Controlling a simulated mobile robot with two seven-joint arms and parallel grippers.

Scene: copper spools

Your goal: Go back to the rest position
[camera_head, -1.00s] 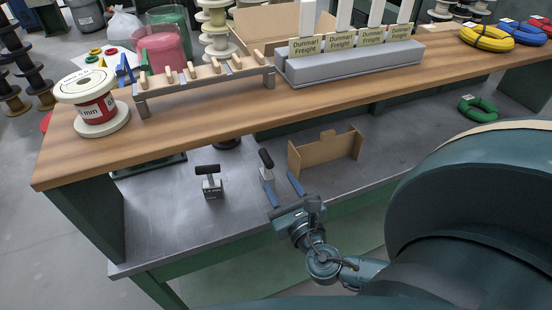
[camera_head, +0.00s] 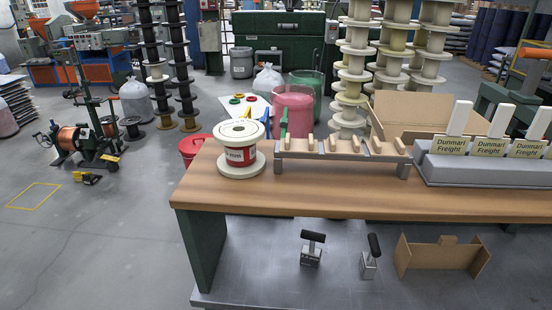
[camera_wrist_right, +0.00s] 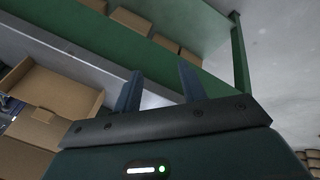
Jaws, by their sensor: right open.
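My right gripper (camera_wrist_right: 158,84) shows only in the right wrist view. Its two blue fingers are apart with nothing between them. Behind them are green bench parts (camera_wrist_right: 205,22) and a grey surface. No arm of mine shows in the head view. On the grey lower surface (camera_head: 250,275) there, a black-handled hand tool (camera_head: 311,250) stands upright, with a second one (camera_head: 370,258) to its right. An open cardboard piece (camera_head: 440,257) stands further right. My left gripper is in neither view.
The wooden shelf (camera_head: 330,200) carries a white spool (camera_head: 240,150), a pegged rack (camera_head: 340,150) and a grey block (camera_head: 470,170) with Dunmari Freight cards. The floor at left (camera_head: 90,240) is open. Cardboard boxes (camera_wrist_right: 45,95) lie left of the right gripper in the wrist view.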

